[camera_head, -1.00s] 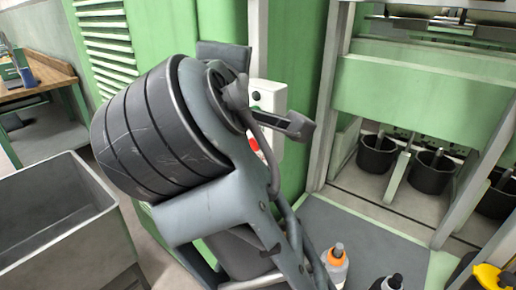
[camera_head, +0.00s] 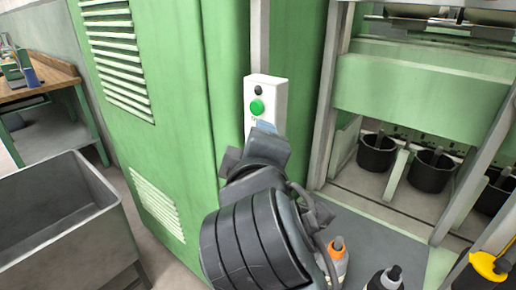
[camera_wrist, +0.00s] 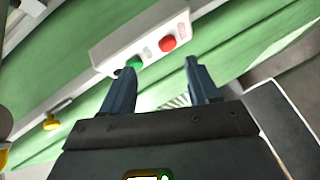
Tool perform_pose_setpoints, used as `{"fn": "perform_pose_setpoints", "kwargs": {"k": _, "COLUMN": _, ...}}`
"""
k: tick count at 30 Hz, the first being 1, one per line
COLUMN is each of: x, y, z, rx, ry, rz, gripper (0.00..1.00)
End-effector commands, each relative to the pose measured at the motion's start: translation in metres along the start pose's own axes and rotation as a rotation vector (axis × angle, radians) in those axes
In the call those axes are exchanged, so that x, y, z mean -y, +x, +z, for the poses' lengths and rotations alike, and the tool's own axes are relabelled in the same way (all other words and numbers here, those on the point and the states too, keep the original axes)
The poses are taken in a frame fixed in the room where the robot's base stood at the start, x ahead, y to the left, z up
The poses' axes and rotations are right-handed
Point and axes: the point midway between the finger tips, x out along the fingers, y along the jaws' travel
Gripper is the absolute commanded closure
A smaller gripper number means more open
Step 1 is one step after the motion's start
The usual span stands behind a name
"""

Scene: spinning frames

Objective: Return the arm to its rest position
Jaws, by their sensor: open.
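My gripper (camera_wrist: 161,75) shows in the wrist view with its two dark blue fingers spread apart and nothing between them. A white control box (camera_wrist: 145,38) with a green button (camera_wrist: 134,62) and a red button (camera_wrist: 168,43) lies beyond the fingertips. In the head view my arm rises from the lower middle and its end covers the lower part of the same control box (camera_head: 279,92). The green button (camera_head: 257,107) shows there, while the red one is hidden. I cannot tell whether the fingers touch the box.
A green machine cabinet (camera_head: 160,90) stands behind my arm. An open grey bin (camera_head: 60,225) is at the left. At the right, a frame holds several black pots (camera_head: 432,171). An orange-topped bottle (camera_head: 337,262) and a black-topped bottle (camera_head: 385,279) stand at the lower right.

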Motion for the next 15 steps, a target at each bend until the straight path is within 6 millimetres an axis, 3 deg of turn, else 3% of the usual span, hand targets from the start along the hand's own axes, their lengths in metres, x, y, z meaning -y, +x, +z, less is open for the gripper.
{"fn": "perform_pose_setpoints", "kwargs": {"k": 8, "x": 0.006, "y": -0.001, "z": 0.004, "rx": -0.003, "ry": 0.009, "rz": -0.007, "gripper": 0.4}}
{"fn": "perform_pose_setpoints", "kwargs": {"k": 11, "x": 0.025, "y": -0.003, "z": 0.017, "rx": -0.011, "ry": 0.044, "rz": -0.029, "gripper": 0.4}}
{"fn": "perform_pose_setpoints", "kwargs": {"k": 15, "x": 0.065, "y": -0.015, "z": 0.047, "rx": -0.031, "ry": 0.139, "rz": -0.071, "gripper": 0.4}}
